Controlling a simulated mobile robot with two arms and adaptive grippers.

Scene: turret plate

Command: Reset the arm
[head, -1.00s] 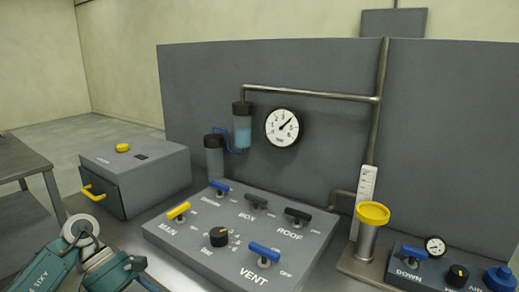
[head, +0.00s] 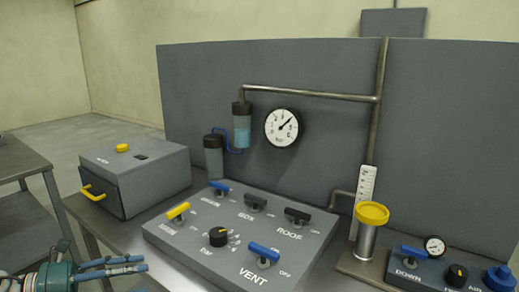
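My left arm shows at the bottom left corner in the head view, with a teal body and two slim bluish prongs reaching right. The prongs look like my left gripper (head: 144,263), near the front table edge and to the left of the control panel (head: 200,262). They lie close together, and I cannot tell whether it is open or shut. Nothing is visible in it. My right gripper is not in view.
The panel carries yellow, blue and black levers and a black knob (head: 218,237). A grey box (head: 150,175) with a yellow handle stands behind left. A gauge (head: 282,127) hangs on the back board. A yellow-topped cylinder (head: 371,214) and a blue-knobbed box (head: 430,264) are at right.

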